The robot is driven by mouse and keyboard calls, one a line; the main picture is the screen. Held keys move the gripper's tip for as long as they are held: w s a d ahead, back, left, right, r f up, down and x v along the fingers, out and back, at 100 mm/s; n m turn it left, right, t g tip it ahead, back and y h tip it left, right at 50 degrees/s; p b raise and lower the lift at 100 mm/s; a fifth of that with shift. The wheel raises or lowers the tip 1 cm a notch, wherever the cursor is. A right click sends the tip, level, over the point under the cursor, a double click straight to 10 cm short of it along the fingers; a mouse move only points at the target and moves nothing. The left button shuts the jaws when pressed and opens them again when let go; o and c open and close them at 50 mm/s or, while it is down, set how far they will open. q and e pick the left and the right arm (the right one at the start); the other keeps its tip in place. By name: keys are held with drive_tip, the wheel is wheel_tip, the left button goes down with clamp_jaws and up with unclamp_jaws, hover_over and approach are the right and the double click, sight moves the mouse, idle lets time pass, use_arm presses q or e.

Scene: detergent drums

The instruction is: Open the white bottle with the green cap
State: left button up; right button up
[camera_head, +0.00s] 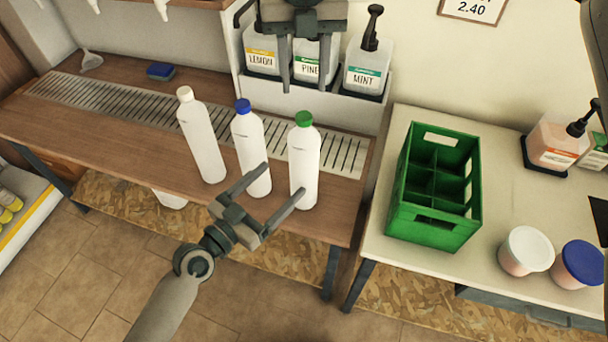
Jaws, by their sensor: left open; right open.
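The white bottle with the green cap (304,158) stands upright on the wooden bench, its cap on. It is the rightmost of three white bottles. My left gripper (284,180) is open and empty, low and on the near side of the bottles. In the picture one finger overlaps the lower part of the green-capped bottle and the other overlaps the blue-capped bottle (243,128); I cannot tell if either touches. My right gripper (306,87) is open and empty, pointing down above the green cap in the picture, in front of the dispensers.
A third bottle (200,140) with a cream cap stands left. A metal drain grate (120,105) runs behind. Pump dispensers (366,68) sit in a white rack. A green crate (404,200) and two lidded tubs (525,258) stand on the right table, across a gap.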

sight(304, 158)
use_arm(q)
drive_tip(key=x, duration=1)
drive_tip(key=shift+d, duration=0.1)
clamp_jaws()
use_arm(e)
drive_tip(key=shift+s+a+m, duration=0.1)
drive_tip(key=shift+a+m, duration=0.05)
drive_tip(key=shift+m, duration=1.35)
drive_tip(key=m, duration=0.3)
drive_tip(key=shift+f+m, duration=0.1)
drive_tip(key=shift+m, duration=0.3)
drive_tip(key=m, duration=0.2)
drive_tip(key=shift+m, duration=0.4)
drive_tip(key=m, duration=0.4)
